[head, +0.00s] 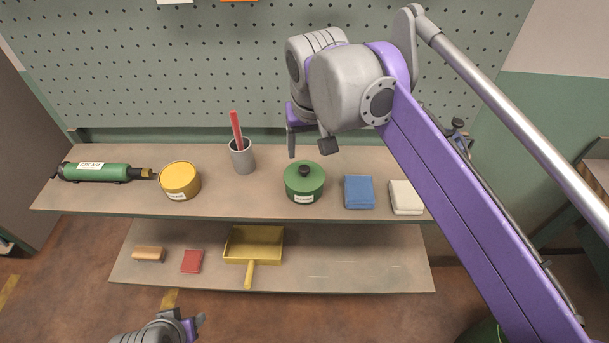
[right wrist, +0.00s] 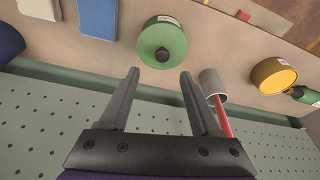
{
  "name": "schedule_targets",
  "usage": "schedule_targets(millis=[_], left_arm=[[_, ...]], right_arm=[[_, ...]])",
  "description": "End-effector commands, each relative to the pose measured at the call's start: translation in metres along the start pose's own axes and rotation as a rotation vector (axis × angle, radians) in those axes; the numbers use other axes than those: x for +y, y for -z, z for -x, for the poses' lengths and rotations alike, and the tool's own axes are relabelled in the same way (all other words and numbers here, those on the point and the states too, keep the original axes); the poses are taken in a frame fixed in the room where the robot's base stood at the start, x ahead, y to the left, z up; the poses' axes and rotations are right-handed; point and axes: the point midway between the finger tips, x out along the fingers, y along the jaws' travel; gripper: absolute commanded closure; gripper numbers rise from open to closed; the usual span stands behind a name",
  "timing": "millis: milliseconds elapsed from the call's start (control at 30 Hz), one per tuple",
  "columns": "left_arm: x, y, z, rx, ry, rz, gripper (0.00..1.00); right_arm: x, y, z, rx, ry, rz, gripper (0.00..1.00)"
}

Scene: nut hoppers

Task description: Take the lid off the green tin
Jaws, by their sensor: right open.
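The green tin (head: 304,188) stands upright on the upper shelf, with its green lid (head: 292,172) on and a black knob (head: 304,170) on top. A white label is on its front. My right gripper (head: 308,146) is open and empty, above and behind the tin, with its fingers pointing down. In the right wrist view the lid (right wrist: 160,38) lies just beyond the fingertips of the right gripper (right wrist: 160,74), with the knob between their lines and apart from them. My left gripper (head: 190,322) is at the bottom edge, partly cut off, far below the shelf.
A grey cup (head: 242,158) with a red stick stands left of the tin. A yellow tin (head: 180,181) and a green grease tube (head: 97,171) are farther left. Blue (head: 359,192) and white (head: 406,198) folded cloths lie to the right. A yellow dustpan (head: 253,243) lies on the lower shelf.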

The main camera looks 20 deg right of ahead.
Motion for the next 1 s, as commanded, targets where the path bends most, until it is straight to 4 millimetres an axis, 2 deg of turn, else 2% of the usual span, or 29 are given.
schedule_targets(millis=[100, 267, 600, 867, 1000], left_arm=[[0.0, -0.002, -0.002, -0.001, 0.0, 0.0, 0.5], [0.0, -0.002, -0.003, -0.001, 0.0, 0.0, 0.5], [0.0, -0.005, -0.008, -0.003, 0.0, 0.0, 0.5], [0.0, -0.005, -0.008, -0.003, 0.0, 0.0, 0.5], [0.0, -0.005, -0.008, -0.003, 0.0, 0.0, 0.5]], right_arm=[[0.0, 0.0, -0.017, 0.0, 0.0, 0.0, 0.35], [0.0, 0.0, -0.028, 0.001, 0.001, 0.0, 0.35], [-0.002, -0.001, -0.073, 0.001, 0.0, 0.0, 0.35], [-0.002, 0.0, -0.076, 0.001, 0.001, 0.0, 0.35], [-0.002, 0.0, -0.076, 0.001, 0.001, 0.0, 0.57]])
